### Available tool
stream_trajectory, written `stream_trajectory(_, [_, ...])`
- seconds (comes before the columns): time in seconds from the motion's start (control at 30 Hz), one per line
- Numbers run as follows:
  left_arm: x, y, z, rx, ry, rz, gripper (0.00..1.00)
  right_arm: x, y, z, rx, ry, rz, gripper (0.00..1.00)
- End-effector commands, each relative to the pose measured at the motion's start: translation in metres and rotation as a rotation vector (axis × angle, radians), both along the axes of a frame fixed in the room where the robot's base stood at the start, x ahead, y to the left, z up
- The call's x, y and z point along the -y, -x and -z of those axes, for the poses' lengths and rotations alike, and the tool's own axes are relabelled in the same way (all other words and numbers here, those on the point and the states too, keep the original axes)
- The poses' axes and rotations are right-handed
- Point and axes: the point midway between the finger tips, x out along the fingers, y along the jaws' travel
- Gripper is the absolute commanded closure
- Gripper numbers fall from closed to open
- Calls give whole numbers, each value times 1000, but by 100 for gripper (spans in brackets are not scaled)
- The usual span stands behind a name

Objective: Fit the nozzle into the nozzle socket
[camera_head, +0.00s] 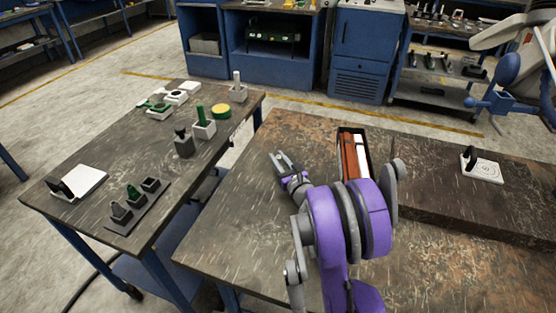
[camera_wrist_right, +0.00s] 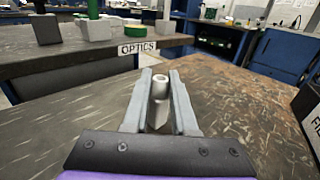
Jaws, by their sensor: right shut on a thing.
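My right gripper (camera_head: 281,158) reaches over the brown worktable, toward its left edge. In the right wrist view its two grey fingers (camera_wrist_right: 160,88) are shut on the nozzle (camera_wrist_right: 160,88), a pale grey piece with a round, hollow top. The nozzle stands roughly upright between the fingers, and its lower part is partly hidden by them. In the head view it is too small to make out. I cannot tell for sure which piece is the nozzle socket. My left gripper is not in view.
A long box (camera_head: 354,155) with red and white contents and a white plate (camera_head: 484,169) lie on the worktable side. A gap separates the tables.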

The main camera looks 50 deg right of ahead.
Motion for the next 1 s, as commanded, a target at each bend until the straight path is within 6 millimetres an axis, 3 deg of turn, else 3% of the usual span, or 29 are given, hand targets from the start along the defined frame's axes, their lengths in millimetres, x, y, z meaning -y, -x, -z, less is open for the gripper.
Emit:
stream_trajectory(0.27, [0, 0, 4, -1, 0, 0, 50, 0, 0, 4, 0, 0, -1, 100])
stream_trajectory(0.3, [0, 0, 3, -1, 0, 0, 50, 0, 0, 2, 0, 0, -1, 68])
stream_trajectory(0.43, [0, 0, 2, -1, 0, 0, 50, 0, 0, 2, 0, 0, -1, 45])
stream_trajectory(0.8, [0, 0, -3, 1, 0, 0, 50, 0, 0, -3, 1, 0, -1, 45])
stream_trajectory(1.0, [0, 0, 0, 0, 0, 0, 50, -14, 30, -2, 0, 0, 2, 45])
